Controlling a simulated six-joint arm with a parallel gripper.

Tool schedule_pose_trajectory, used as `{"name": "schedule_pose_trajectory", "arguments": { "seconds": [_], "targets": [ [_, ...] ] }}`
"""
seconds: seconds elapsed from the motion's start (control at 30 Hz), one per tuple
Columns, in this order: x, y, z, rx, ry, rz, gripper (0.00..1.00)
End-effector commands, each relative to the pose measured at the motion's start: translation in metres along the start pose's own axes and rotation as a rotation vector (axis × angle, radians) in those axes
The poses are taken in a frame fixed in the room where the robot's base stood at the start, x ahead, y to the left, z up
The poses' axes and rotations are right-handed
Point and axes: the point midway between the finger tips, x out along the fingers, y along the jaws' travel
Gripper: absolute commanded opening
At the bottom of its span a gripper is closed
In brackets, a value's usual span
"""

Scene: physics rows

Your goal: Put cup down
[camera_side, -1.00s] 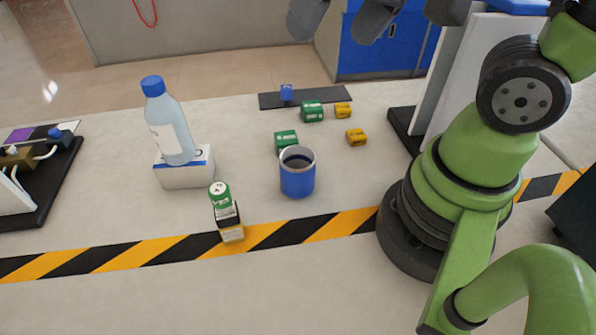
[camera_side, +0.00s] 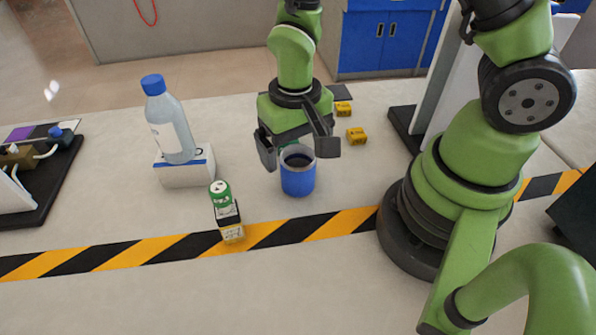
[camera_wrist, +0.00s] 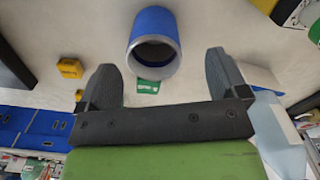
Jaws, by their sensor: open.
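The blue cup (camera_side: 298,178) with a grey rim stands upright on the white table, near the middle of the side view. It looks empty inside. My gripper (camera_side: 298,162) is open, with its two fingers spread wide at the cup's upper part or just behind it in the side view. In the wrist view the cup (camera_wrist: 153,40) lies beyond the fingertips, roughly centred between the fingers of my gripper (camera_wrist: 165,68). No contact between fingers and cup shows.
A bottle (camera_side: 170,128) stands on a white box (camera_side: 185,175) at left. A green-topped stack (camera_side: 226,212) stands on the striped tape. Yellow blocks (camera_side: 356,136) lie right of the gripper. A green block (camera_wrist: 148,87) lies behind the cup.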

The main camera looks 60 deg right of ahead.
Motion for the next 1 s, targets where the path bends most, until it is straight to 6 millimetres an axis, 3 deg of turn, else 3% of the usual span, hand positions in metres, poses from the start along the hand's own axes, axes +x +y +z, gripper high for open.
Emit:
{"name": "schedule_pose_trajectory", "arguments": {
  "seconds": [0.17,0.5,0.8,1.0],
  "targets": [
    [0.011,0.002,-0.001,0.003,-0.003,0.001,0.92],
    [0.053,0.008,-0.004,0.002,-0.002,0.001,0.92],
    [0.056,0.007,-0.005,0.001,0.001,0.000,0.92],
    [0.056,0.007,-0.005,0.001,0.000,0.000,0.46]
  ]
}}
